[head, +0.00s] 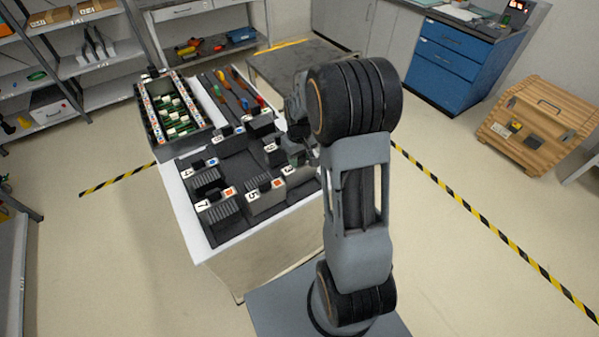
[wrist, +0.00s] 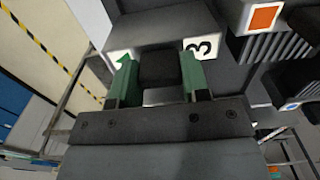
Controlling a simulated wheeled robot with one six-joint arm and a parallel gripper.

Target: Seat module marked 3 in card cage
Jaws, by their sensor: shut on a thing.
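The module marked 3 (wrist: 203,47) has a white top label with a black 3 and a green arrow, and a black grip block. In the wrist view my gripper (wrist: 158,72) is shut on that block, with a green-lined finger on each side. In the head view my gripper (head: 302,150) is over the right side of the dark module tray (head: 238,168), partly hidden by my arm. I cannot tell whether the module is raised off the tray. The card cage (head: 186,137), an open box with green boards inside, stands at the cart's far left.
Other labelled modules, such as those marked 7 (head: 217,213) and 5 (head: 264,194), stand in the tray close to my gripper. Several coloured-handled tools (head: 238,95) lie beyond the tray, right of the cage.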

